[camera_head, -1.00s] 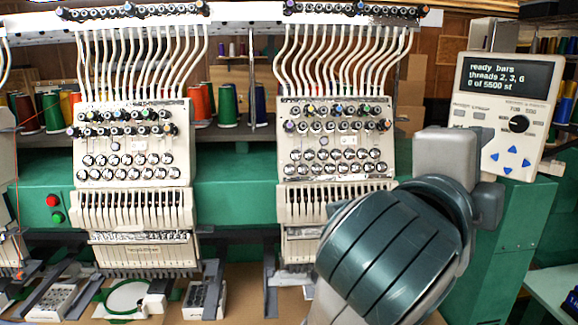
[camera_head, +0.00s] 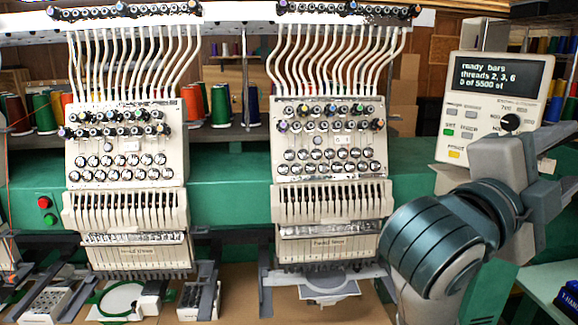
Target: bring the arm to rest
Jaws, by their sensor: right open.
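My right arm comes up from the lower right. Its dark teal, ribbed wrist leads to my right gripper (camera_head: 548,165), a grey blocky hand at the right side of the picture. The gripper is open, and I see nothing held in it. It is in front of the lower part of the control panel (camera_head: 478,103) and hides that part. I cannot tell the gap between them. The panel's screen (camera_head: 497,76) reads "ready bars, threads 2, 3, 6, 0 of 5500 st". My left gripper is not in view.
Two cream embroidery heads (camera_head: 127,160) and (camera_head: 330,160) stand on the green machine body (camera_head: 228,195). A green hoop (camera_head: 121,300) lies below the left head. Thread cones (camera_head: 221,105) stand behind. A pale green table (camera_head: 545,290) is at lower right.

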